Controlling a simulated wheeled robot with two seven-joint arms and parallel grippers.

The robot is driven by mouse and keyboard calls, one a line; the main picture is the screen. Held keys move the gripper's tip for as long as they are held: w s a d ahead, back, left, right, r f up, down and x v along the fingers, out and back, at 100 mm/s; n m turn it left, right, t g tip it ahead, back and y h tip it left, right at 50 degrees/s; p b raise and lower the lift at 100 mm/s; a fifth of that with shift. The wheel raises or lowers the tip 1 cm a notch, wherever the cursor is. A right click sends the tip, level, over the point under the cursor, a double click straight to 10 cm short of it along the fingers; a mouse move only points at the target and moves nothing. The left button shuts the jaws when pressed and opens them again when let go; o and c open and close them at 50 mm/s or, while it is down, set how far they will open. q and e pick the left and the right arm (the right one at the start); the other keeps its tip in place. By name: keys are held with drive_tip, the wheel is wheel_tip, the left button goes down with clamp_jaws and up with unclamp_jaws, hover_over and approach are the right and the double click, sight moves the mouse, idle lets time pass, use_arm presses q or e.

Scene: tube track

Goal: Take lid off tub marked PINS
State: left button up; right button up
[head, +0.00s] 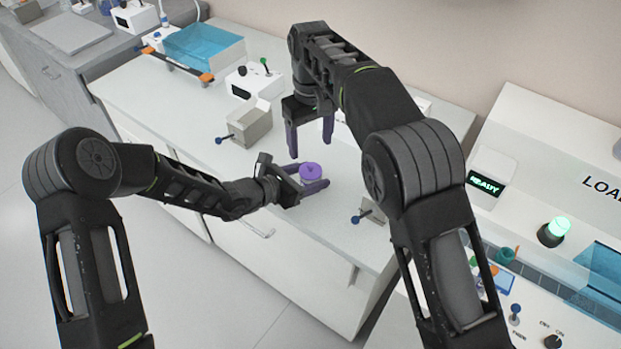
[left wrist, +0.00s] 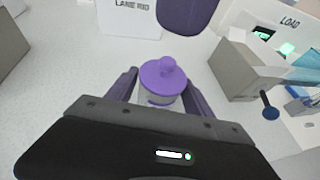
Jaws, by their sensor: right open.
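A small tub with a purple knobbed lid (head: 311,172) stands on the white counter. The lid also shows from above in the left wrist view (left wrist: 163,78), seated on the pale tub body (left wrist: 158,101). I cannot read any marking on the tub. My left gripper (head: 305,180) has its purple fingers on both sides of the tub body, below the lid, and appears shut on it. My right gripper (head: 309,145) is open and empty, pointing down above and slightly behind the lid. One of its fingers (left wrist: 188,14) shows at the top of the left wrist view.
A beige box with a blue-knobbed lever (head: 250,124) stands left of the grippers, and a similar one (head: 371,215) to the right. A blue bin (head: 203,48) is at the back left. A machine with a READY display (head: 484,186) is at the right.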

use_arm(q)
clamp_jaws()
idle(0.4)
